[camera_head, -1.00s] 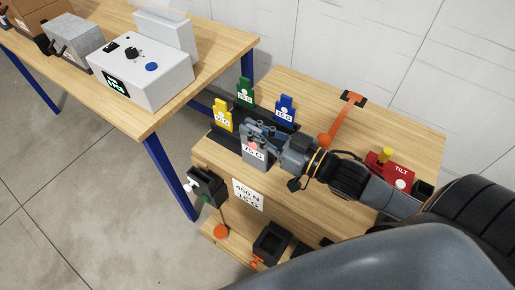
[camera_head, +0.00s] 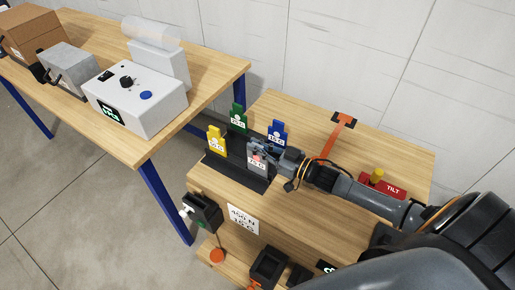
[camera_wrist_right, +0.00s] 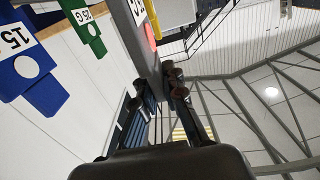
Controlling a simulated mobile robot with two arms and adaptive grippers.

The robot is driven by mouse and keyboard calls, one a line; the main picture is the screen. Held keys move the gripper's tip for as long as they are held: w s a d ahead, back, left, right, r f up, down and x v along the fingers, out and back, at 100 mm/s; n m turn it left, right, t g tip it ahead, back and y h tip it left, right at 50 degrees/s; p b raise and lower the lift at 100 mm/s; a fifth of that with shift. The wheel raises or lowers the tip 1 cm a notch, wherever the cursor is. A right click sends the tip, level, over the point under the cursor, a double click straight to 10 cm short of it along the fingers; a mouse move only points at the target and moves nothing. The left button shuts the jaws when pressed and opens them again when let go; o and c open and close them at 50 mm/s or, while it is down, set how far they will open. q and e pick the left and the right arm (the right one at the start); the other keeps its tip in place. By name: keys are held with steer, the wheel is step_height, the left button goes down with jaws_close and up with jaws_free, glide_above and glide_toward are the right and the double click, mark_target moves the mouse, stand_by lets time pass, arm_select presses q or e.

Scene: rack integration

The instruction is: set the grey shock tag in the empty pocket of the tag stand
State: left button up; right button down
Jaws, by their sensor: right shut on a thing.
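The grey shock tag (camera_head: 257,158) stands upright at the right part of the black tag stand (camera_head: 236,176). My right gripper (camera_head: 262,149) is shut on its upper part, and the tag also shows in the right wrist view (camera_wrist_right: 139,35) between the fingers (camera_wrist_right: 173,85). I cannot tell whether its lower end is inside the pocket or just above the stand. A yellow tag (camera_head: 216,139), a green tag (camera_head: 238,117) and a blue tag (camera_head: 277,134) stand in the stand around it. The empty pocket is hidden. My left gripper is not in view.
A red TILT block (camera_head: 383,189) and an orange strap (camera_head: 339,132) lie to the right on the wooden bench (camera_head: 300,110). A white device (camera_head: 135,100) is on the left table. A black holder (camera_head: 203,212) hangs at the bench front.

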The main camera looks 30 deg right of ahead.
steer(key=shift+f, duration=0.6)
steer(key=c, duration=1.9)
jaws_free()
steer(key=shift+f, duration=0.15)
steer(key=o, duration=0.5)
steer(key=shift+s, duration=0.1)
steer(key=b+v, duration=0.1)
steer(key=v, duration=1.1)
steer(key=shift+r+b, duration=0.2)
steer(key=shift+b, duration=0.2)
